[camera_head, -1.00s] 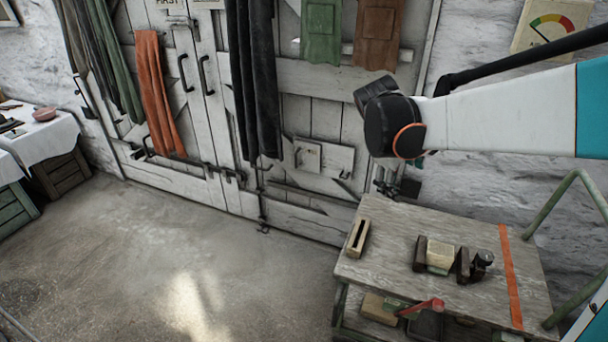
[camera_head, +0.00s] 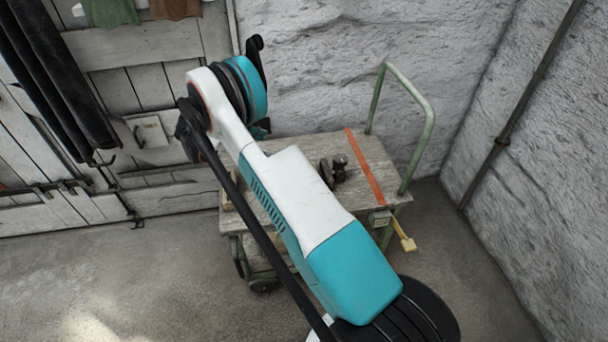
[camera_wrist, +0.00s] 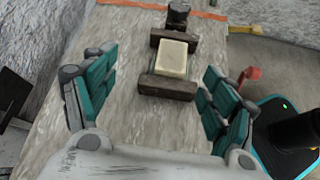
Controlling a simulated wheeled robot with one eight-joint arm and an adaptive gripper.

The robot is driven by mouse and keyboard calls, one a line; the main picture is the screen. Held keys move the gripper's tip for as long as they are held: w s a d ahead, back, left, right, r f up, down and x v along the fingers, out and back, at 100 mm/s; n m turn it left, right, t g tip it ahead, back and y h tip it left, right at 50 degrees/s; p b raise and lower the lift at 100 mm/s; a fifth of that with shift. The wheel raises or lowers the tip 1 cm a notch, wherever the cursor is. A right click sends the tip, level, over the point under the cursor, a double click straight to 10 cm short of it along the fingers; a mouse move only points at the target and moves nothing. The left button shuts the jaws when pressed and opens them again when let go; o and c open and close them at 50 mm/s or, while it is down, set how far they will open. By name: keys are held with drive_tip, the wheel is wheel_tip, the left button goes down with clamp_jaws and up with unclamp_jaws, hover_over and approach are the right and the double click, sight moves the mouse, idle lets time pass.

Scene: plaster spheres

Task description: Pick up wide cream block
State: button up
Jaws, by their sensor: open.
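The wide cream block (camera_wrist: 171,58) lies on the grey wooden trolley top (camera_wrist: 125,128) in the wrist view, flanked by a dark brown block on its near side (camera_wrist: 167,87) and another on its far side (camera_wrist: 177,40). My gripper (camera_wrist: 158,95) is open, with its teal fingers spread left and right in the wrist view. The cream block appears between and beyond the fingertips, apart from them. In the head view my arm hides the cream block, and the fingers cannot be made out.
A dark knobbed object stands past the blocks (camera_wrist: 178,15). An orange strip (camera_head: 365,165) crosses the trolley top near its green handle (camera_head: 428,120). A red-handled item (camera_wrist: 249,75) shows beside the trolley top. Stone walls and a plank door stand behind the trolley; floor is clear to its left.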

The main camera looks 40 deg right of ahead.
drive_tip(key=s+d+f, duration=0.2)
drive_tip(key=f, duration=0.2)
drive_tip(key=s+d+f+g+b, duration=0.1)
drive_tip(key=s+d+f, duration=0.1)
drive_tip(key=d+f, duration=0.1)
drive_tip(key=s+d+f+g+h+b, duration=0.1)
drive_tip(key=s+d+f, duration=0.1)
drive_tip(key=d+f, duration=0.1)
drive_tip(key=shift+s+f, duration=0.2)
drive_tip(key=shift+f, duration=0.6)
drive_tip(key=shift+n, duration=0.3)
drive_tip(key=b+x, duration=0.3)
drive_tip(key=x, duration=0.2)
drive_tip(key=shift+f, duration=0.15)
drive_tip(key=c, duration=1.9)
drive_tip(key=shift+o, duration=0.2)
wheel_tip(320, 180, up, 20)
drive_tip(key=p, duration=0.7)
